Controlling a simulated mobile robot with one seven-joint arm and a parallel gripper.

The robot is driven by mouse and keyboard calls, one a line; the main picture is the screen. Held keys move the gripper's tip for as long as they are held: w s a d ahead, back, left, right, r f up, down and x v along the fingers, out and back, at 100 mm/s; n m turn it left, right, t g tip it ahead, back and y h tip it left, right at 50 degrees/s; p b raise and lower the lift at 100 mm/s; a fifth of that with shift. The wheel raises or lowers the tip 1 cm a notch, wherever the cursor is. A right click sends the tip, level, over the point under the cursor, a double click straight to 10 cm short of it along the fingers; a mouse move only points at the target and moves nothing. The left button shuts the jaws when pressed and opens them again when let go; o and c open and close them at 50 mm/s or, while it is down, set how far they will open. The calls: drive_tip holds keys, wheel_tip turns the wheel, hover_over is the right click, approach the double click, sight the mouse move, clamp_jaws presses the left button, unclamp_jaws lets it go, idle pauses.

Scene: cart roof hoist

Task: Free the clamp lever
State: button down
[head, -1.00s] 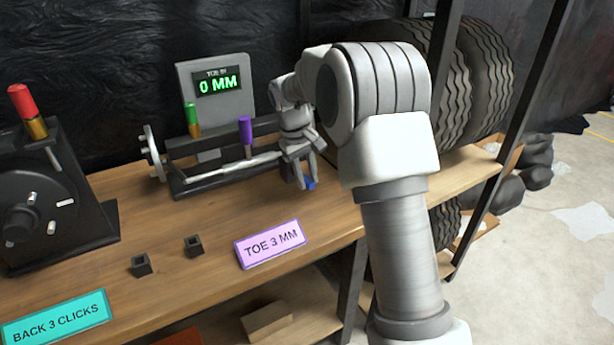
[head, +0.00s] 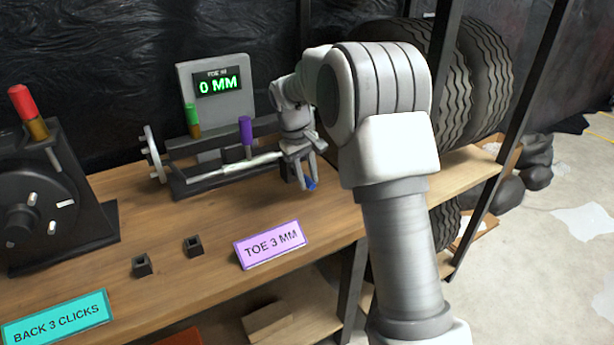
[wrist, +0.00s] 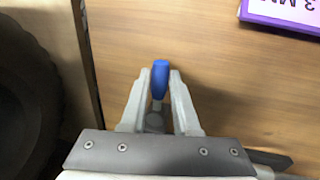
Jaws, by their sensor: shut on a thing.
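The clamp lever has a blue handle (head: 311,184) at the right end of the toe rig (head: 230,183) on the wooden bench. In the wrist view the blue handle (wrist: 160,80) sits between the two fingertips, pointing away from the palm. My gripper (head: 305,182) is shut on this handle; it also shows in the wrist view (wrist: 160,85). The lever's base is mostly hidden behind my gripper. On the rig stand a purple-topped pin (head: 246,131) and a green-topped pin (head: 193,118). The rig's display (head: 218,82) reads 0 MM.
A pink TOE 3 MM sign (head: 271,245) and two small black sockets (head: 193,246) lie in front of the rig. A black stand with a red-topped pin (head: 22,100) is at the left, near a teal BACK 3 CLICKS sign (head: 55,317). Tyres (head: 480,80) stand at the right.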

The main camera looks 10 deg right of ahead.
drive_tip(key=n+p, duration=0.1)
drive_tip(key=d+n+p, duration=0.1)
drive_tip(key=p, duration=0.1)
drive_tip(key=w+d+n+p, duration=0.1)
drive_tip(key=shift+r+n+t, duration=0.3)
drive_tip(key=shift+n, duration=0.1)
drive_tip(key=n+p, duration=0.1)
drive_tip(key=p, duration=0.1)
drive_tip(key=w+d+n+p, duration=0.1)
drive_tip(key=n+p, duration=0.1)
drive_tip(key=shift+w+d+n+y, duration=0.2)
drive_tip(key=shift+d+n+y, duration=0.1)
drive_tip(key=shift+y, duration=0.1)
drive_tip(key=w+n+p, duration=0.1)
drive_tip(key=p, duration=0.1)
drive_tip(key=d+n+p, duration=0.1)
drive_tip(key=n+p, duration=0.1)
drive_tip(key=shift+w+t+y, duration=0.3)
drive_tip(key=shift+w+t, duration=0.05)
drive_tip(key=shift+t, duration=0.05)
drive_tip(key=shift+w+d+f+n+y+p, duration=0.15)
drive_tip(key=shift+w+n+p, duration=0.4)
drive_tip(key=shift+n, duration=0.3)
drive_tip(key=shift+w+f+n+y+p, duration=0.15)
drive_tip(key=shift+w+n+p, duration=0.2)
drive_tip(key=shift+n+p, duration=0.4)
drive_tip(key=c, duration=0.7)
unclamp_jaws()
drive_tip(key=shift+o, duration=0.2)
